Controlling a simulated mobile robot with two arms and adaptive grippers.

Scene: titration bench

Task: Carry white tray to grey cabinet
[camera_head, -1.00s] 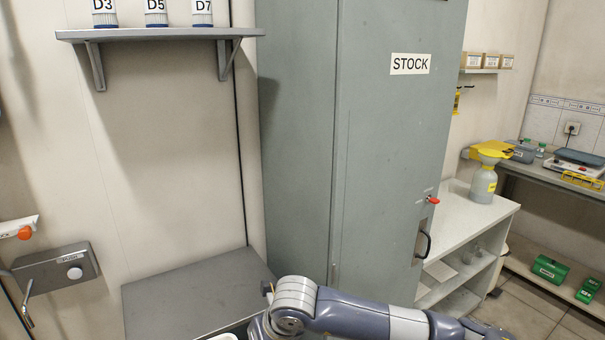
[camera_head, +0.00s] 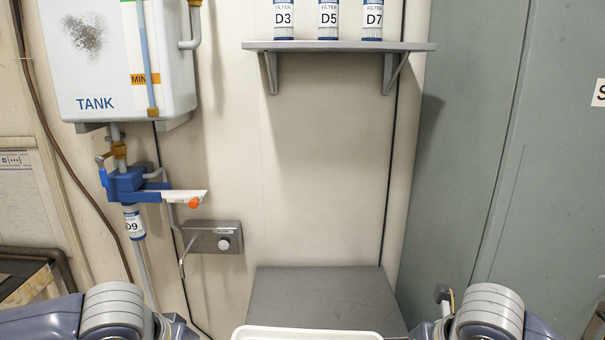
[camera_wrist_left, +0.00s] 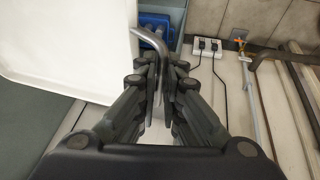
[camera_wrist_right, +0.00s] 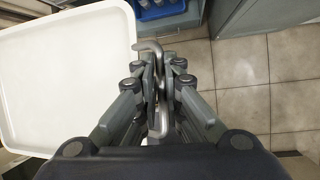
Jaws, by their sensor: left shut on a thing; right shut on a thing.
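The white tray (camera_head: 306,331) shows only its far edge at the bottom of the head view. Its flat white surface also fills the left side of the left wrist view (camera_wrist_left: 55,50) and of the right wrist view (camera_wrist_right: 65,85). My left gripper (camera_wrist_left: 163,72) is shut on a bent metal handle at the tray's side. My right gripper (camera_wrist_right: 158,75) is shut on the matching handle. A low grey cabinet (camera_head: 320,298) with a flat, bare top stands against the wall just beyond the tray. The tray's near part is out of the head view.
A tall grey-green cabinet (camera_head: 560,170) stands at the right. A wall shelf (camera_head: 335,46) with labelled filter bottles hangs above the low cabinet. A tank (camera_head: 120,60) and a blue valve (camera_head: 130,184) are at the left. A grey wall box (camera_head: 212,237) sits beside the low cabinet.

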